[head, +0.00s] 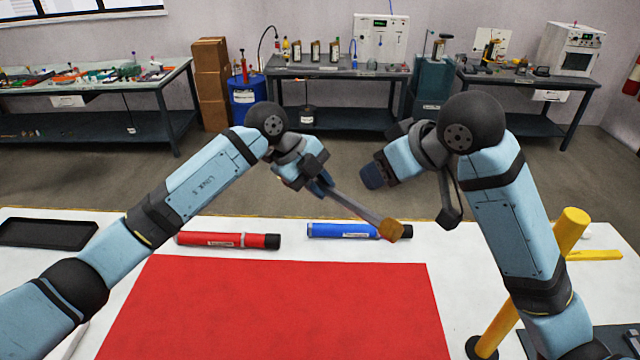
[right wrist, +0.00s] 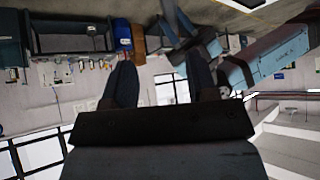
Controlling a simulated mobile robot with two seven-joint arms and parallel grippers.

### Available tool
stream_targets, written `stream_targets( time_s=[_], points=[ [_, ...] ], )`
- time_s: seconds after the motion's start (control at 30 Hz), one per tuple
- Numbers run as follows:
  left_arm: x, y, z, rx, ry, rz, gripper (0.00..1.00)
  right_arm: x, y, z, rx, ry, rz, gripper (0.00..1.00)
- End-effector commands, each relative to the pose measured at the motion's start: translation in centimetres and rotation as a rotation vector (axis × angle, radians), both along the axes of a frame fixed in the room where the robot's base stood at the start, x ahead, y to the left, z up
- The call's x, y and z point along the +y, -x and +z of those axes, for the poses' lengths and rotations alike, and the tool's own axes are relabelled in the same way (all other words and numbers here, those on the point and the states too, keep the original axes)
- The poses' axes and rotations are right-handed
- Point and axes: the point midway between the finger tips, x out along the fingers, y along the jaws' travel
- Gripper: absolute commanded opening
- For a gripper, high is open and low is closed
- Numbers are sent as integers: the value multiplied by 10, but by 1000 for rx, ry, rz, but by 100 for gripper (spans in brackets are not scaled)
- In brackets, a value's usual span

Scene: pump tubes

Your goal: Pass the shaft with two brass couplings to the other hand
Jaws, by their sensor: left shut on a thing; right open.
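In the head view my left gripper (head: 322,186) is shut on a grey shaft (head: 355,208), which slants down to the right above the table. A brass coupling (head: 391,230) sits on its lower right end. The other end is hidden at the left gripper, and no second coupling can be made out. My right gripper (head: 373,177) is to the right of the left gripper, above the shaft and apart from it. The right wrist view shows its two fingers (right wrist: 161,82) apart with nothing between them. My left arm (right wrist: 270,58) shows beyond them.
On the white table lie a red tube (head: 228,240), a blue tube (head: 340,231) partly behind the coupling, and a red mat (head: 280,310). A black tray (head: 48,233) is at the left. A yellow post (head: 530,290) stands near my right arm. Workbenches stand far behind.

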Motion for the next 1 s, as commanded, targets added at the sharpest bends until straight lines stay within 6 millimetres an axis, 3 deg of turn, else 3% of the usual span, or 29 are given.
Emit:
stream_targets(
  time_s=[0.2,0.37,0.67,0.8,1.0],
  points=[
    [0,0,1,-2,2,0,0,-32,-43,-73,-203,-164,-200,53],
    [0,0,1,-2,2,0,0,-68,-46,-141,-343,-172,-328,53],
    [0,0,1,-2,2,0,0,-87,28,-275,-308,-170,-402,53],
    [0,0,1,-2,2,0,0,-96,76,-329,-287,-159,-430,53],
    [0,0,1,-2,2,0,0,-107,153,-390,-263,-133,-457,53]
  ],
)
